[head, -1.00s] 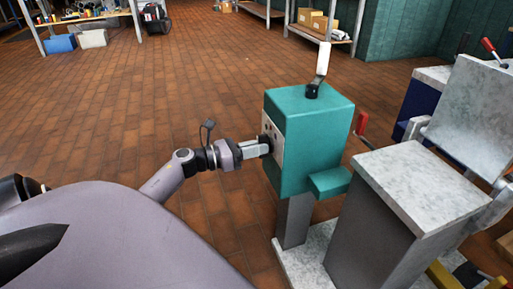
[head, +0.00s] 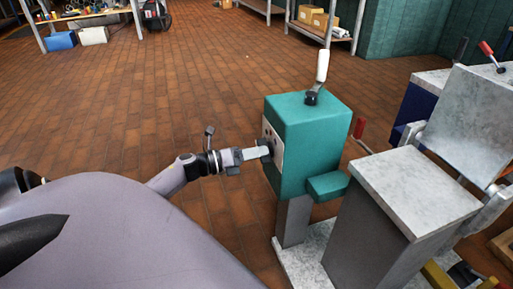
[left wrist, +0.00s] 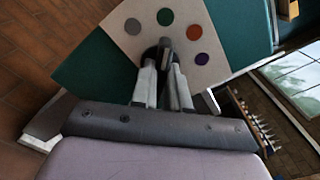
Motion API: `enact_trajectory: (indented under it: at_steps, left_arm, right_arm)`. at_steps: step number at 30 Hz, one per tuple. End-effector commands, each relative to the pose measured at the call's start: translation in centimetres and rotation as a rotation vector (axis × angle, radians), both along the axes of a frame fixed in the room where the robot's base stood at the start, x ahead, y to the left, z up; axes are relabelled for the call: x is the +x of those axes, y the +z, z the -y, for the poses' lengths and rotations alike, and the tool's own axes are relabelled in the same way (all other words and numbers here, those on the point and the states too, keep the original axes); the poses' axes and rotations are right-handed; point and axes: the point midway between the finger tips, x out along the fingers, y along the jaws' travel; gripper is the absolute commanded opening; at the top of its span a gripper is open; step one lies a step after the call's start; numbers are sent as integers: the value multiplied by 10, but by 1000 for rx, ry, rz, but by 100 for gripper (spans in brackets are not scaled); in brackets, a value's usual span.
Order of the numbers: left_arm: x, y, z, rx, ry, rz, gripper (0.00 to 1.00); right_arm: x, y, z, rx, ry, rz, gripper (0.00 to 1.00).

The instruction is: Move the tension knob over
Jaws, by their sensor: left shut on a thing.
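The tension knob (left wrist: 165,44) is dark and sits on the pale face plate (left wrist: 226,52) of a teal box (head: 310,130). In the left wrist view its narrow end points up toward a green dot (left wrist: 165,16). A grey dot (left wrist: 133,26) lies to the left, and a red dot (left wrist: 195,33) and a purple dot (left wrist: 203,60) to the right. My left gripper (head: 265,149) is shut on the knob, its fingers on either side of it in the left wrist view (left wrist: 166,72). The fingers hide part of the knob. My right gripper is not in view.
A white-handled lever (head: 322,66) stands on top of the teal box. A grey block with a pale top (head: 415,185) and a red handle (head: 360,128) are close on the right. Open brick floor (head: 150,110) lies to the left and behind.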

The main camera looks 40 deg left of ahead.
Motion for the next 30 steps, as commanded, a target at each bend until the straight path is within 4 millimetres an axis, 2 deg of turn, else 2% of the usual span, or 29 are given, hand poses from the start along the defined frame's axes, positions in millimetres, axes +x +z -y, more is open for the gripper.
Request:
enact_trajectory:
  at_steps: [5,10,18,30]
  left_arm:
    - [2,5,2,-149,0,-74,0]
    - [3,5,2,-292,0,-147,0]
    - [3,5,2,-498,0,-252,0]
    - [3,4,2,-680,-2,-345,0]
  right_arm:
    - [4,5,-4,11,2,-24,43]
    - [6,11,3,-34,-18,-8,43]
    - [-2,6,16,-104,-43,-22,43]
    - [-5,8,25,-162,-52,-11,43]
